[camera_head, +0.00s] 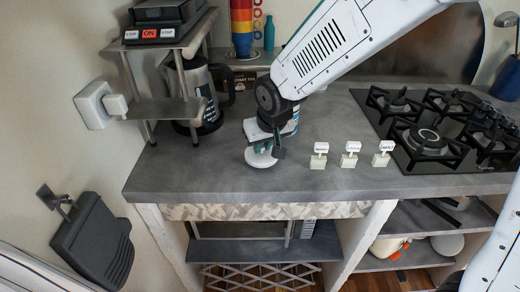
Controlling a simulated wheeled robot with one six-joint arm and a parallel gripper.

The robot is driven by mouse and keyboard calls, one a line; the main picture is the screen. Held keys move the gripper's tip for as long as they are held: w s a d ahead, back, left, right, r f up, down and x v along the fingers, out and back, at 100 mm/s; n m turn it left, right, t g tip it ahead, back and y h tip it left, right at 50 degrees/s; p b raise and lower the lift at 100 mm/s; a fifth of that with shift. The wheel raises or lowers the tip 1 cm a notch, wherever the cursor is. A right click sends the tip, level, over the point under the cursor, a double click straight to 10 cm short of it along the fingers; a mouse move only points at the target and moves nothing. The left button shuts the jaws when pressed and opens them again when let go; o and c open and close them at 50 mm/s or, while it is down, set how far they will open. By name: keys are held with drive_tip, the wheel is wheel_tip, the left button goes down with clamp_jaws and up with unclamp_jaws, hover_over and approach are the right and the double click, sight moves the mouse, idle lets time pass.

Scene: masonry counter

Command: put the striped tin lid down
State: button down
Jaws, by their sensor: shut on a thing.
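My gripper (270,147) points down over the grey counter (225,170), left of the middle. It is shut on the striped tin lid (260,158), a small pale round piece with a teal part, seen low between and below the fingers. The gripper and wrist hide part of the lid. Its stripes are too small to make out. The lid is close to the counter top; I cannot tell whether it touches.
Three small white label stands (350,155) stand to the right of my gripper, before the black gas hob (430,130). The front counter left of my gripper is clear.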

drive_tip(key=shift+s+d+f, duration=0.1)
drive_tip(key=shift+f, duration=1.05)
drive_tip(key=shift+f, duration=0.15)
drive_tip(key=c, duration=1.3)
unclamp_jaws()
drive_tip(key=shift+c, duration=0.2)
